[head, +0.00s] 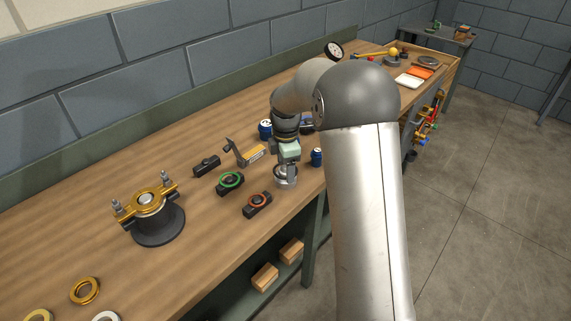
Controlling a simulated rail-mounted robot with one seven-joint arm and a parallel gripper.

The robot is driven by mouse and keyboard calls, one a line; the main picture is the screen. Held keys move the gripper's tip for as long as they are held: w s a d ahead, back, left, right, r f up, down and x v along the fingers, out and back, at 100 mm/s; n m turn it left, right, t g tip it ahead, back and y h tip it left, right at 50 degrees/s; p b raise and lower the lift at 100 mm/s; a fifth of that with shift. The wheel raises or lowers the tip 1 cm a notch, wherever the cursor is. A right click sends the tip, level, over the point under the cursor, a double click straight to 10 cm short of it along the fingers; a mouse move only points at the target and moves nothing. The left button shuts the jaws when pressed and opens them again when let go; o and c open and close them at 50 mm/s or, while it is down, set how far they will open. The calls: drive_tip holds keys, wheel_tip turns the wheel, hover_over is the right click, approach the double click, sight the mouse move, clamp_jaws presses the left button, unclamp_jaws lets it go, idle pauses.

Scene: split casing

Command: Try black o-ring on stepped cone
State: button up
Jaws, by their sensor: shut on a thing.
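My gripper (286,163) points down near the front edge of the bench, right over a grey round metal piece (285,181) that looks like the stepped cone. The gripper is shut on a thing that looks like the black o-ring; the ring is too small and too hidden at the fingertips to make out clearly. I cannot tell whether it touches the cone. A black holder (207,166) to the left shows no coloured ring. Nearby black holders carry a green ring (231,180) and a red ring (258,199).
A casing with a gold flange (149,203) stands on the left of the wooden bench (60,235). A yellow-and-grey caliper-like tool (247,155) lies behind the holders. Brass rings (85,290) lie at the front left.

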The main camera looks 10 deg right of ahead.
drive_tip(key=shift+f+b, duration=0.6)
drive_tip(key=shift+f, duration=0.45)
drive_tip(key=o, duration=1)
drive_tip(key=shift+r, duration=0.15)
drive_tip(key=shift+r+p, duration=3.1)
drive_tip(key=shift+r, duration=1.3)
